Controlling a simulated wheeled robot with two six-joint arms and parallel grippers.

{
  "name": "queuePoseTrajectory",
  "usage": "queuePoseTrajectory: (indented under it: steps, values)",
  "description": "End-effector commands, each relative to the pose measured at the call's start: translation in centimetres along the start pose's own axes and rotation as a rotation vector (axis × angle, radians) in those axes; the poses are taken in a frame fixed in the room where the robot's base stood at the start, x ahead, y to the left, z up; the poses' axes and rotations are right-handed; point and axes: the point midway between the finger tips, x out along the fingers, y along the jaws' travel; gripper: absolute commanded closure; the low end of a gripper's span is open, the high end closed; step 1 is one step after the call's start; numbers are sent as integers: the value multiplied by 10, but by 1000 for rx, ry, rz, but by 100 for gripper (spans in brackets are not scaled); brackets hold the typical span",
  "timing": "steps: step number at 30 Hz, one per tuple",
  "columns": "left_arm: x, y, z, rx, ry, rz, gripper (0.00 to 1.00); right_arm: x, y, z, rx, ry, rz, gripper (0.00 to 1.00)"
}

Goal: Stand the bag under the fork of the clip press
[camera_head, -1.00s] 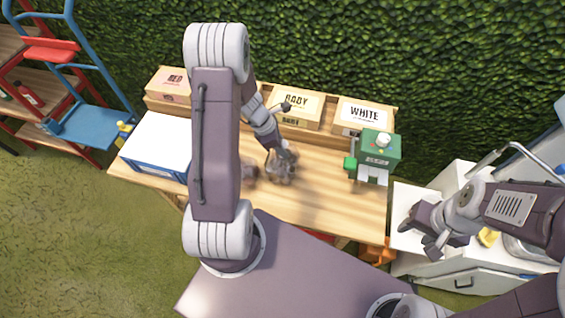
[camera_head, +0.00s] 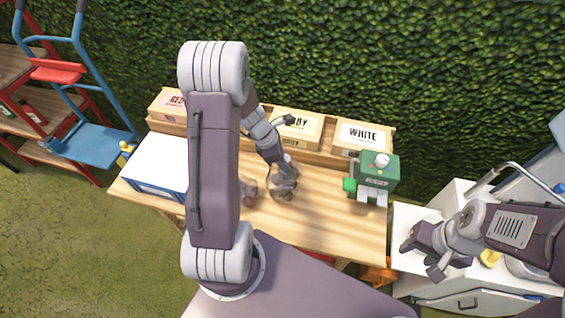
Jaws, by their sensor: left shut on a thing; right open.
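I cannot tell whether the bag touches the table. My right gripper (camera_head: 428,258) is open and empty over the white cabinet at the right.
A small brownish bundle (camera_head: 248,190) is on the table (camera_head: 330,235) left of the bag, partly behind my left arm. Boxes, one labelled WHITE (camera_head: 363,137), line the back. A blue-and-white crate (camera_head: 155,165) is at the left. The table between bag and press is clear.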

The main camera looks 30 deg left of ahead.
Motion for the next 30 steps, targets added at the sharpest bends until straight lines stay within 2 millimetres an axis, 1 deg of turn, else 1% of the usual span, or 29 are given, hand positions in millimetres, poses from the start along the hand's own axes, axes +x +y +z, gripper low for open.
queuePoseTrajectory:
  steps: [7,15,18,23,30]
  values:
    - [-10,-21,24,4,-2,3,100,0,0,0,0,0,0,53]
    - [-26,-59,66,8,-2,3,100,-6,0,-1,0,0,0,53]
    - [-31,-71,78,6,-2,3,100,-8,0,-1,0,0,0,53]
    - [-33,-80,87,2,-2,3,100,-10,0,-1,0,0,0,53]
    - [-33,-82,88,0,-2,3,100,-10,0,-1,0,0,0,53]
